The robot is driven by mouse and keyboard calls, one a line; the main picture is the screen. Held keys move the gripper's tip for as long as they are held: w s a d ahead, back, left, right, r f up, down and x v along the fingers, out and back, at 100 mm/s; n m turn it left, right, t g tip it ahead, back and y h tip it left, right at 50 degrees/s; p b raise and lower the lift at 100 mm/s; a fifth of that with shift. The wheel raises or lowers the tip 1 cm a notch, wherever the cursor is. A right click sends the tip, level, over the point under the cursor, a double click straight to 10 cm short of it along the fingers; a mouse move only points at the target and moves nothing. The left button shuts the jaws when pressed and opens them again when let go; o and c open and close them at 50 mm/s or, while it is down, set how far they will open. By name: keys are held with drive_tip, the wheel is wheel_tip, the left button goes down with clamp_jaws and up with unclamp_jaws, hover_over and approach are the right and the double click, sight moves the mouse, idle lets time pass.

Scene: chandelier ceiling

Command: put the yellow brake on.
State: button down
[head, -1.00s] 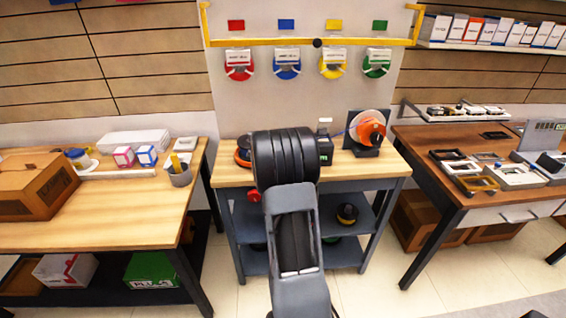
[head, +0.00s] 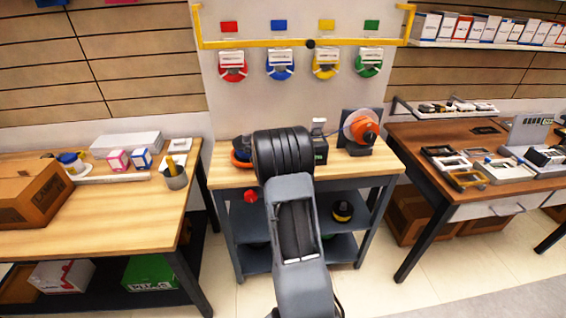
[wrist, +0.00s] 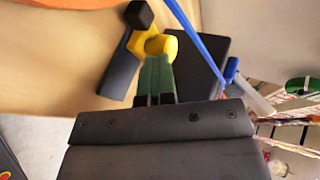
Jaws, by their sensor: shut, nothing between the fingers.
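In the wrist view a yellow part (wrist: 158,46) with a black block (wrist: 138,14) at its end stands over the wooden bench top. I take it for the yellow brake but cannot be sure. My gripper (wrist: 157,64) appears as the shut dark green fingers just below it, with nothing between them. The fingers overlap the yellow part in the picture; I cannot tell whether they touch it. In the head view my arm hides the gripper and that part of the middle bench (head: 222,176).
A blue strand (wrist: 200,35) crosses close beside the yellow part. An orange spool (head: 365,130) stands on the bench's right side. Red, blue, yellow and green discs hang on the wall behind. A left table (head: 100,215) and a right table (head: 410,140) flank the bench.

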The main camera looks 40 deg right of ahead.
drive_tip(key=shift+w+a, duration=0.15)
drive_tip(key=shift+w, duration=0.05)
drive_tip(key=shift+a, duration=0.2)
drive_tip(key=shift+s+a+b, duration=0.55)
drive_tip(key=shift+s+a, duration=0.25)
drive_tip(key=shift+a, duration=0.35)
drive_tip(key=v, duration=1)
drive_tip(key=shift+s+a+p, duration=0.2)
drive_tip(key=shift+s+p, duration=0.15)
drive_tip(key=shift+s, duration=0.1)
